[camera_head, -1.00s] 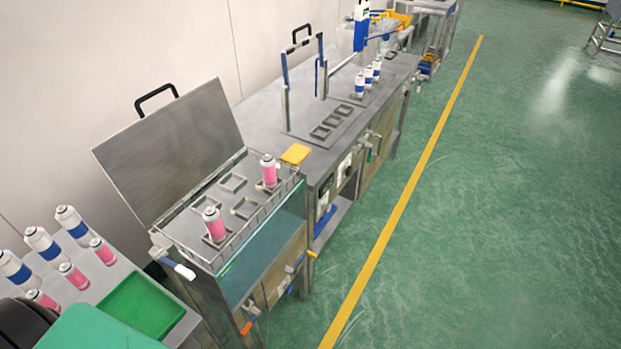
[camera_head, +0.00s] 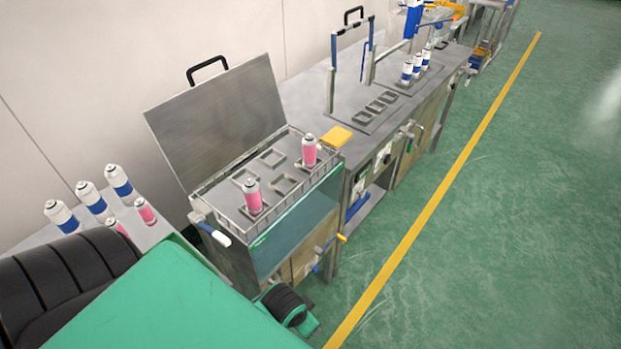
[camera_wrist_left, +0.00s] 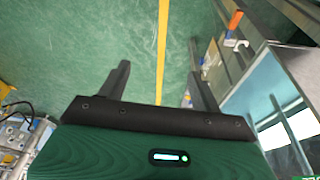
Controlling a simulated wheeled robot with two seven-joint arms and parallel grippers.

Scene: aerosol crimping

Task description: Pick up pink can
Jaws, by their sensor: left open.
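Two pink cans stand upright in square holders on the open-lidded metal station, one nearer (camera_head: 252,196) and one farther back (camera_head: 309,152). Two more pink cans, a clear one (camera_head: 145,212) and a partly hidden one (camera_head: 117,226), stand on the left table. My left gripper (camera_wrist_left: 160,85) is open and empty in the left wrist view, its fingers spread over the green floor; no can shows between them. In the head view my green and black left arm covers the lower left. My right gripper is not in view.
White-and-blue cans (camera_head: 92,200) stand behind the pink ones on the left table. The station's raised lid (camera_head: 220,120) and wire rail (camera_head: 290,200) border its holders. A yellow block (camera_head: 336,138) lies beside it. The green floor on the right is clear.

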